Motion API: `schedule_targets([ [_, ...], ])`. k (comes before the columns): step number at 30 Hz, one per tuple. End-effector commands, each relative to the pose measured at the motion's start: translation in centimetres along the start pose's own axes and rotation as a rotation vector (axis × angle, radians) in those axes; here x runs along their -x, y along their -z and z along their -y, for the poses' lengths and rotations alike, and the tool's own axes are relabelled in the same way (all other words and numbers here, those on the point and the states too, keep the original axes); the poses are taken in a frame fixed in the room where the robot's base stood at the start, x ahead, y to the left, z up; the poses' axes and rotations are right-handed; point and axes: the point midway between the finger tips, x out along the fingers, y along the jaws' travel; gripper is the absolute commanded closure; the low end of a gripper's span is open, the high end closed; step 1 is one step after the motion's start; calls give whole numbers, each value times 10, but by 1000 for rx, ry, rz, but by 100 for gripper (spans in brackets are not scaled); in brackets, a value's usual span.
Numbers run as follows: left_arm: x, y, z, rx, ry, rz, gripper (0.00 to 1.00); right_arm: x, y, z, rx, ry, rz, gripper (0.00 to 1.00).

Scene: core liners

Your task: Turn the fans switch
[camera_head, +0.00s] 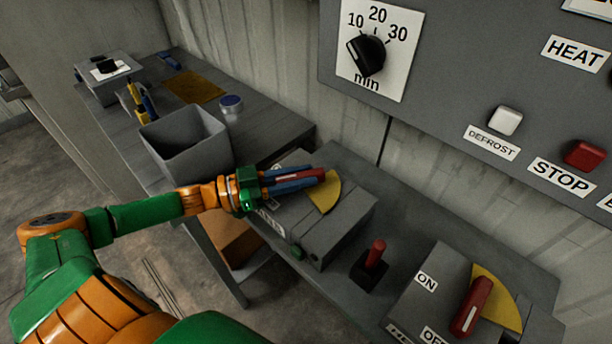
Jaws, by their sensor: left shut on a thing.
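A grey switch box (342,232) stands on the bench in the middle, with a yellow sector plate (325,193) on its top. My left gripper (312,178) reaches in from the left over this box. My right gripper is not in view.
At the lower right, another switch box (430,290) has ON and OFF labels and a red handle (470,306). A small red lever (375,254) stands between the boxes. A grey bin (186,150) is at left. A control panel (450,80) hangs above.

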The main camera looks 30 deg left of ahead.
Motion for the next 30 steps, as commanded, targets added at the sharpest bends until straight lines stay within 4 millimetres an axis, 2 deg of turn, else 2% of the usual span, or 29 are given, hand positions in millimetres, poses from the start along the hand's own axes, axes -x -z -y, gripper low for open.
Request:
schedule_targets([
  [8, 0, 0, 0, 0, -1, -2, 100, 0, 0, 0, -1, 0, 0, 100],
  [9, 0, 0, 0, 0, -1, -2, 67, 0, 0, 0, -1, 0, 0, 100],
  [12, 0, 0, 0, 0, -1, -2, 43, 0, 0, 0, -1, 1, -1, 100],
  [23, 5, 0, 0, 2, 0, 1, 43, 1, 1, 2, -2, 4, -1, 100],
  [30, 41, 1, 0, 4, 0, 7, 43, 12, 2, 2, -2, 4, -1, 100],
])
